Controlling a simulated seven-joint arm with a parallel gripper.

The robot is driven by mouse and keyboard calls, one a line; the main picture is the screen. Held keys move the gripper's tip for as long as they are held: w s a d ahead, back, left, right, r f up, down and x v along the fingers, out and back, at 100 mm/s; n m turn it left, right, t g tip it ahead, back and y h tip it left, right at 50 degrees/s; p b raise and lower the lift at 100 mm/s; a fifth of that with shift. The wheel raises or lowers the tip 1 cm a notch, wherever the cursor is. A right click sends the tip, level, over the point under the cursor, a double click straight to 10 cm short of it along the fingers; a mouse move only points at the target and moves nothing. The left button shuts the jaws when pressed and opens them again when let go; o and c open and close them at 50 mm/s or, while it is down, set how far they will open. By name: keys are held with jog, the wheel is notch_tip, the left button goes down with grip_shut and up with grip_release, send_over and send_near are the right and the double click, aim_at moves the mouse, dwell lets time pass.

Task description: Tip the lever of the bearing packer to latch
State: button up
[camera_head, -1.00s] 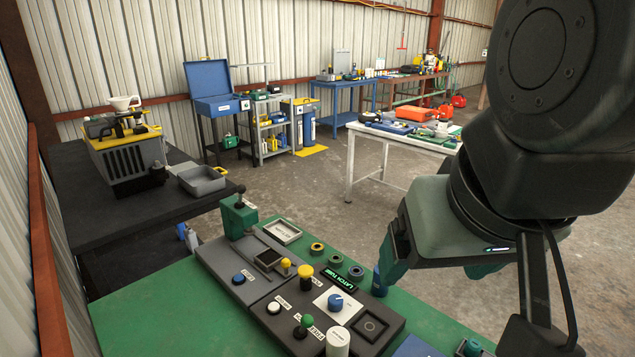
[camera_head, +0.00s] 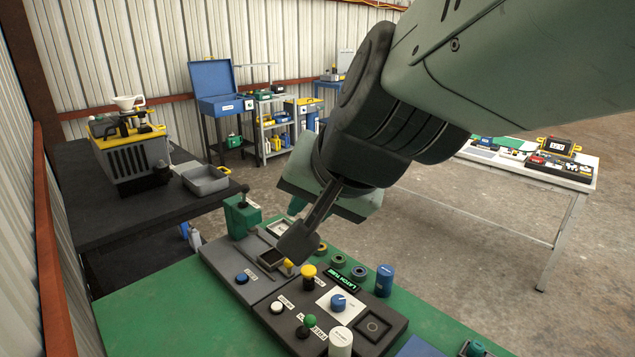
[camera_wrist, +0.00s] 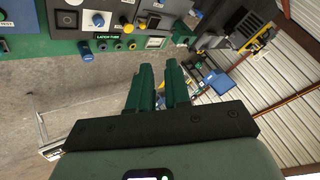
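The bench unit I take for the bearing packer is a grey panel (camera_head: 232,262) on the green bench, with a green block (camera_head: 240,217) at its far left end. A short dark-knobbed lever stands on that block; it looks roughly upright. A lit display (camera_head: 343,281) on the panel reads "LATCH TUBE", also legible in the wrist view (camera_wrist: 108,36). My gripper (camera_wrist: 158,65) has two green fingers with a narrow gap, nothing between them. In the head view it is behind and above the panel, right of the green block, its fingertips mostly hidden by my wrist.
The panel also carries a yellow knob (camera_head: 308,272), a green knob (camera_head: 309,321), a blue dial (camera_head: 338,301) and a white cylinder (camera_head: 340,341). A blue cylinder (camera_head: 384,280) and several rings stand behind it. A grey tray (camera_head: 205,180) sits on the dark side table.

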jog(key=w+a+f+m, duration=0.1)
jog(key=w+a, duration=0.1)
jog(key=w+a+f+m, duration=0.1)
jog(key=w+a, duration=0.1)
jog(key=a, duration=0.1)
jog(key=w+a+f+m+t, duration=0.1)
jog(key=w+a+f+m, duration=0.1)
jog(key=shift+a+y, duration=0.15)
jog(key=shift+y, duration=0.15)
grip_shut()
jog(key=m+g+h, duration=0.3)
jog(key=m+h, duration=0.7)
jog(key=m, duration=0.2)
send_near(308, 325)
jog(key=s+a+r, duration=0.1)
jog(key=s+a, duration=0.1)
jog(key=s, duration=0.4)
jog(key=shift+w+d+f, duration=0.85)
jog(key=shift+w+f, duration=0.4)
jog(key=shift+w, duration=0.05)
jog(key=shift+w+d+f, duration=0.85)
jog(key=shift+w+f, duration=0.45)
jog(key=shift+w+d+f, duration=0.8)
jog(key=shift+w+f, duration=0.45)
jog(key=shift+w, duration=0.05)
